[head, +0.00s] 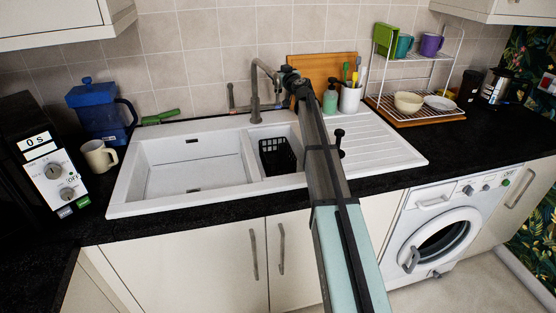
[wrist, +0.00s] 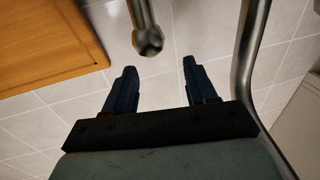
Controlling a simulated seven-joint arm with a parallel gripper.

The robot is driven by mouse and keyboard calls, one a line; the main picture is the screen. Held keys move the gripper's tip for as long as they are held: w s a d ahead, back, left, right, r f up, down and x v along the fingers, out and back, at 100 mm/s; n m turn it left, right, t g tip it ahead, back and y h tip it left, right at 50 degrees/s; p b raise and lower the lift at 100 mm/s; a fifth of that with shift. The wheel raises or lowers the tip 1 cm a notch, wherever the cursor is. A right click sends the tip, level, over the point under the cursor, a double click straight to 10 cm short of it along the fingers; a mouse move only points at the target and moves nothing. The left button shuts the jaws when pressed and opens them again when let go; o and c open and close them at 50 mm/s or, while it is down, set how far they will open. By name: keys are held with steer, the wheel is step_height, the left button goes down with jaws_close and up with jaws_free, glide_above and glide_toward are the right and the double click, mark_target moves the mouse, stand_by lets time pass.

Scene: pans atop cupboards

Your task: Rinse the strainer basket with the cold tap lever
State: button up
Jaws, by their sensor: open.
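The black strainer basket (head: 277,157) sits in the small sink bowl. The grey metal tap (head: 254,100) stands behind the sink, with one lever (head: 231,97) on its left. My gripper (head: 292,76) is beside the tap's top and hides part of it in the head view. In the wrist view my gripper (wrist: 160,74) is open and empty. A metal rod with a rounded end (wrist: 148,40), apparently the tap's other lever, lies just ahead of the fingertips, apart from them. The tap's curved pipe (wrist: 250,45) runs close by on the right. No hot or cold marking is readable.
A wooden board (head: 315,68) leans on the wall behind my gripper; it also shows in the wrist view (wrist: 40,35). A soap bottle (head: 331,100) and a utensil pot (head: 350,98) stand right of the tap. The large sink bowl (head: 190,165) is empty.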

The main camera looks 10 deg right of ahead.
steer(key=v, duration=0.5)
stand_by(0.3)
